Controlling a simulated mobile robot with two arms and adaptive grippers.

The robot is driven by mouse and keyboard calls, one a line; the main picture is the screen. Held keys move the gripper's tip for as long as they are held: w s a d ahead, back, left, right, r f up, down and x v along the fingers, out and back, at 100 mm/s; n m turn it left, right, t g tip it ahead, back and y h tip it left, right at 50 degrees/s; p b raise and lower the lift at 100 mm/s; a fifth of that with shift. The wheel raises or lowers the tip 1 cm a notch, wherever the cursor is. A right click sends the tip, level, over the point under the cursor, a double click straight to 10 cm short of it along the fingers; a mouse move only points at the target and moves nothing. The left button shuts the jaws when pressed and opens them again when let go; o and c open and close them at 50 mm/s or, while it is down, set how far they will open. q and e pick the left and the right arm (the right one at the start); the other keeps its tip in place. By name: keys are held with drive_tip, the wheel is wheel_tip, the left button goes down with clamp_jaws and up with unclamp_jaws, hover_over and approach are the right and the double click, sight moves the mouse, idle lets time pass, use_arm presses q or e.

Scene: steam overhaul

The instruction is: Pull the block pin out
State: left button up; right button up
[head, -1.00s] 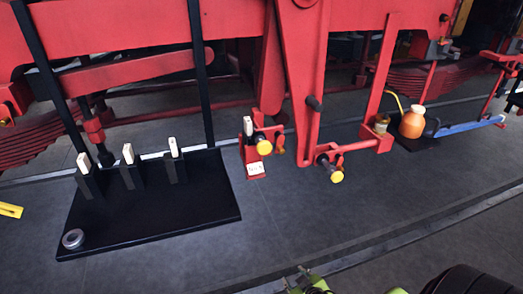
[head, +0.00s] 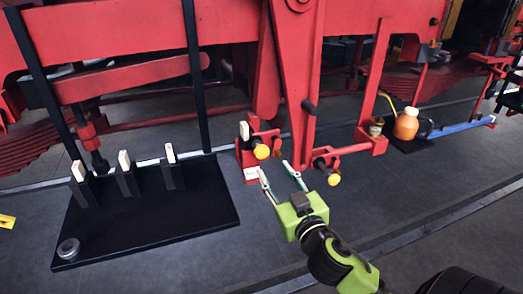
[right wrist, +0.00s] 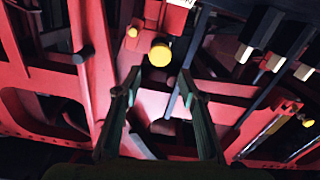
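A pin with a yellow round end (head: 261,151) sits in a small red bracket with a white label (head: 251,174), below the red frame. A second yellow-ended pin (head: 334,179) is to its right, on a red link; I cannot tell from a label which is the block pin. My right gripper (head: 275,169) is open and empty, its fingers reaching up just below the first pin. In the right wrist view a yellow end (right wrist: 160,53) shows beyond and between the open fingertips (right wrist: 160,77), apart from them. My left gripper is not in view.
A black stand (head: 150,215) with several white-topped posts and a grey ring (head: 68,249) is at left. Red linkage hangs close around the pins. The floor in front is clear.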

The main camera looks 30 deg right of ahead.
sight(263, 154)
drive_tip(key=p+x, duration=0.2)
drive_tip(key=x, duration=0.9)
